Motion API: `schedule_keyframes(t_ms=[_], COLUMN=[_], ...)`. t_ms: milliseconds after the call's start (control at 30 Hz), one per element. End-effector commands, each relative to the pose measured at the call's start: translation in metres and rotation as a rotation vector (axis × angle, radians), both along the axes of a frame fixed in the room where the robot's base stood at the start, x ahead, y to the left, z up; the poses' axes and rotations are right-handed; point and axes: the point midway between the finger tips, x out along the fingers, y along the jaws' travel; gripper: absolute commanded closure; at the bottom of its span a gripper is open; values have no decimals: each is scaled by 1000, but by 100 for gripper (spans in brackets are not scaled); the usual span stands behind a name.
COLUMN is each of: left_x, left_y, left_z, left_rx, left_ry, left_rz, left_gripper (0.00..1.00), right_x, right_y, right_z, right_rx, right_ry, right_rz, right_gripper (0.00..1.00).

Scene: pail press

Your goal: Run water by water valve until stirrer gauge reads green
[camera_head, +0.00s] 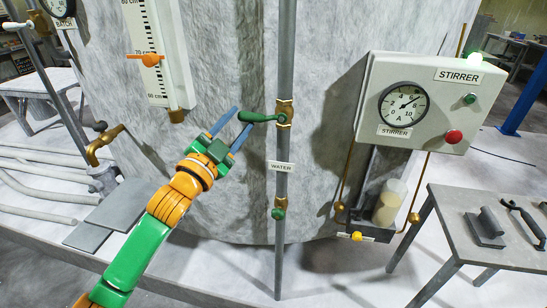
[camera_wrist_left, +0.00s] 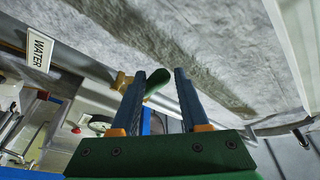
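The water valve has a green lever (camera_head: 262,117) pointing left from a brass body (camera_head: 285,113) on the vertical pipe, above the WATER label (camera_head: 281,166). My left gripper (camera_head: 241,118) is open, its two blue fingers at the lever's free end. In the left wrist view the green lever (camera_wrist_left: 158,80) shows between the fingertips; I cannot tell whether they touch it. The stirrer gauge (camera_head: 404,107) is a round white dial in amps on a grey box. Its needle points to the upper right; no green band can be made out. My right gripper is not in view.
The stirrer box (camera_head: 372,80) has a green button (camera_head: 470,98), a red button (camera_head: 453,136) and a lit lamp (camera_head: 474,57). A lower green-handled valve (camera_head: 278,212) is on the pipe. A level scale (camera_head: 157,50) hangs left. A small table (camera_head: 460,205) stands right.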

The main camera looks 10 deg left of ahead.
Motion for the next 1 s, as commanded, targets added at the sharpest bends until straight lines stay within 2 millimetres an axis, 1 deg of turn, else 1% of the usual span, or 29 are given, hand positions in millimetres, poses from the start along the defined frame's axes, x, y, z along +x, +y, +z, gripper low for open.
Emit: schedule_keyframes(t_ms=[33, 67, 367, 467, 733, 1000], left_x=[-1, -1, -2, -2, -2, -1], left_y=[1, 1, 0, 0, -4, -4], left_z=[7, 7, 8, 3, -18, -19], left_rx=[-2, -2, -4, -4, -4, -3], left_ry=[-16, -18, -21, -22, -16, -14], left_rz=[-1, -1, -2, -2, -3, -3], left_gripper=[91, 97, 98, 98, 100, 100], right_x=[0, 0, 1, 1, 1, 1], right_y=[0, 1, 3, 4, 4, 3], right_z=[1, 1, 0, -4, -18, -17], right_rx=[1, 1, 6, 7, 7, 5], right_ry=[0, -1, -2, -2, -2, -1], right_rz=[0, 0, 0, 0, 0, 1], right_gripper=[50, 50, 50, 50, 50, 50])
